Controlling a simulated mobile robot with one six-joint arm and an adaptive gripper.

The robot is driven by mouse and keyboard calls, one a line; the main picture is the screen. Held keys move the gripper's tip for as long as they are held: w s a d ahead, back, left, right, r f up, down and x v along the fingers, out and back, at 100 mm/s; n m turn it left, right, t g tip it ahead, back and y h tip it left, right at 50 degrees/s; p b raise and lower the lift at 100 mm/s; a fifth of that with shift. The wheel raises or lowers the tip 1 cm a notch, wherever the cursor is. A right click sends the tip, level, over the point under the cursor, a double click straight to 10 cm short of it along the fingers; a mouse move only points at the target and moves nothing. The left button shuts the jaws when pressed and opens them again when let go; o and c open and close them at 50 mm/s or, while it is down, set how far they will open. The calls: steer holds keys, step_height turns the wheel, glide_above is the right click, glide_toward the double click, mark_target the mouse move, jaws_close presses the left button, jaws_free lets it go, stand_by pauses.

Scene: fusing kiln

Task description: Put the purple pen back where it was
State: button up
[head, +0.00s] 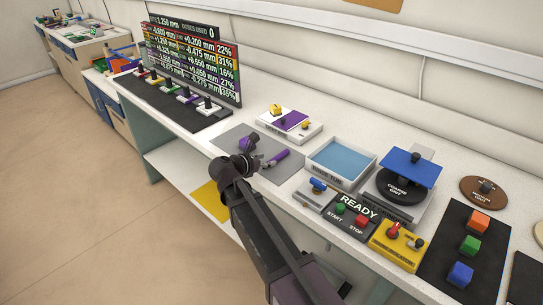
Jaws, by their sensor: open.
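A purple pen-like piece (278,157) with a dark end lies on the grey mat (232,139), just right of my gripper. A second, rounded purple piece (245,144) shows on the mat just beyond the gripper. I cannot tell its shape well. My gripper (247,161) is open, low over the mat, and small in this view. It is close to both purple pieces, and I cannot tell whether it touches either one. The arm hides the front part of the mat.
Behind the mat is a white tray (262,126) with a purple panel and yellow pieces. A blue-filled rinse tub (341,164) stands to the right. A READY panel (350,214) with green and red buttons is in front of it. A black display board (193,66) stands at left.

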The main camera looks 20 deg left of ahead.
steer(key=p+v, duration=0.2)
steer(key=v, duration=0.5)
steer(key=shift+s+a, duration=0.15)
steer(key=shift+s, duration=0.05)
steer(key=shift+r, duration=0.1)
stand_by(2.0)
